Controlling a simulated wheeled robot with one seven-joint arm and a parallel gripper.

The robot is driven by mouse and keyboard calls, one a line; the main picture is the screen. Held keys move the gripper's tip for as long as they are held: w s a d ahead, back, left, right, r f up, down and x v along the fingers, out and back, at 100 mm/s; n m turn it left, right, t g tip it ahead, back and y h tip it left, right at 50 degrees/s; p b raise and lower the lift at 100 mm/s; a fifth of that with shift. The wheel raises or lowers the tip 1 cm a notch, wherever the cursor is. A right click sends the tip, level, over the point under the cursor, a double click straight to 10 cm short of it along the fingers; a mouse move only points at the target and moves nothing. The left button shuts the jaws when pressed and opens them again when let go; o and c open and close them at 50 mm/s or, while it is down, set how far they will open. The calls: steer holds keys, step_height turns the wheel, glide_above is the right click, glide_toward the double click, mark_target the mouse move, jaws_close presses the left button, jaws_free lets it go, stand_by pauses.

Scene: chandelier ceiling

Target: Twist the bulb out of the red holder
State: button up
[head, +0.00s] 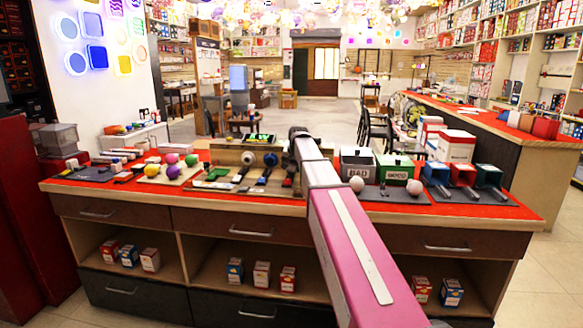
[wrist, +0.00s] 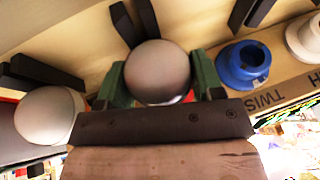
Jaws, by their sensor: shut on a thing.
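In the wrist view, my gripper (wrist: 160,84) has its two green fingers on either side of a round, pale grey bulb (wrist: 157,70) and is shut on it. The bulb is beside the blue holder (wrist: 243,63) on the pale wooden board (wrist: 222,118) marked "TWIST". I cannot tell whether the bulb is still seated. In the head view, my gripper (head: 298,133) is at the board's right end, its fingers hidden by my arm.
A white holder (head: 248,158) is left of the blue one. The BAD bin (head: 358,163) and green GOOD bin (head: 395,168) stand right of my arm, with loose bulbs (head: 357,184) (head: 414,187) in front. Coloured balls (head: 172,158) lie at left on the red-topped counter (head: 455,209).

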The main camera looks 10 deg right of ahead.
mark_target(290, 169)
steer(key=shift+g+h, duration=0.3)
steer(key=shift+h, duration=0.6)
steer(key=shift+s+a, duration=0.1)
steer(key=shift+s, duration=0.1)
steer(key=shift+s+a, duration=0.3)
steer(key=shift+s, duration=0.5)
steer(key=shift+s+a, duration=0.25)
steer(key=shift+s, duration=0.5)
steer(key=shift+r, duration=0.1)
step_height(290, 169, up, 8)
stand_by(0.5)
